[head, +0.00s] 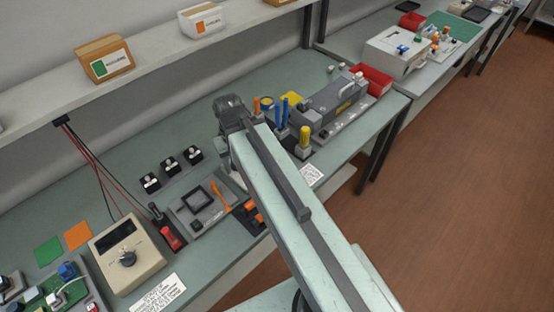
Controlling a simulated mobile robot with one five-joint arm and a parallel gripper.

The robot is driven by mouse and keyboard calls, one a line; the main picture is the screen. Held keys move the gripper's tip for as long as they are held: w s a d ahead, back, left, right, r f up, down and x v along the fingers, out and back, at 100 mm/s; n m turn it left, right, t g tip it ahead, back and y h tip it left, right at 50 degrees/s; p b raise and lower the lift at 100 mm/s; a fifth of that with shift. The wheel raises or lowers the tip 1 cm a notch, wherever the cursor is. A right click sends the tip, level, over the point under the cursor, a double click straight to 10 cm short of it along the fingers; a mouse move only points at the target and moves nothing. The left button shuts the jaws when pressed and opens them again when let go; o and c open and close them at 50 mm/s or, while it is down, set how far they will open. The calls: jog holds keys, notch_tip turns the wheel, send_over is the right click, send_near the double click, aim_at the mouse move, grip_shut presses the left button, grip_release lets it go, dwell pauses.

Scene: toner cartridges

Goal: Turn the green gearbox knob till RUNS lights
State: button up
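I cannot make out for sure which thing is the green gearbox knob. A small green knob-like part (418,38) shows on or beside a pale box (398,50) on the far bench, too small to tell more. No lit RUNS lamp or readable RUNS label shows. My arm crosses the middle of the view, its dark joint (230,108) over the near bench. My gripper's fingertips cannot be made out; the arm hides what lies behind it.
A beige meter (127,257) with a dial stands at the near left. A grey fixture (200,212), a grey machine (335,105), upright blue and yellow tools and a red bin (374,80) are on the near bench. A shelf (150,68) carries boxes. Brown floor (470,180) is clear at right.

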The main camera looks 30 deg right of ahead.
jog(key=shift+a+r, duration=0.1)
jog(key=shift+r, duration=0.05)
notch_tip(320, 180, up, 7)
jog(key=p, duration=0.7)
jog(key=shift+s+f, duration=0.1)
jog(key=shift+f, duration=0.1)
jog(key=shift+f+b, duration=0.75)
jog(key=shift+b, duration=0.1)
jog(key=shift+a, duration=0.1)
dwell(0.7)
